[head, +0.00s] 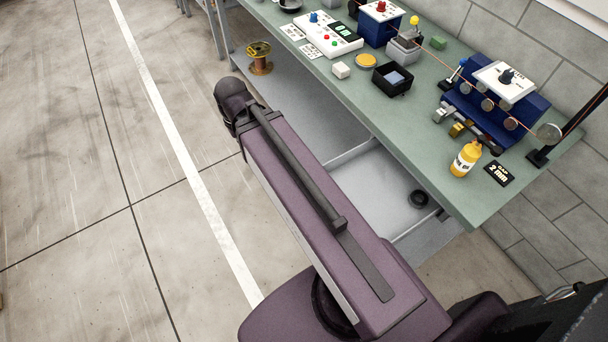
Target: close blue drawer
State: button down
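An open drawer (412,232) sticks out from under the green workbench. Its pale grey inside and grey rim show, and a small dark ring (418,198) lies in it near the right side. No blue shows on the parts of the drawer that I can see. My purple arm crosses in front and hides much of its front face and left side. My gripper is not in view, so I cannot tell where it is relative to the drawer.
The workbench (460,185) carries a yellow bottle (466,158), a blue machine with rollers (483,118), a black box (392,79) and a white control box (328,36). A copper-coloured spool (260,58) stands at its left, below the top. The floor (90,180) at left is clear.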

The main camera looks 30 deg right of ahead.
aim_at(377, 185)
jog(key=u, duration=0.1)
jog(key=k, duration=0.85)
jog(key=z, duration=0.15)
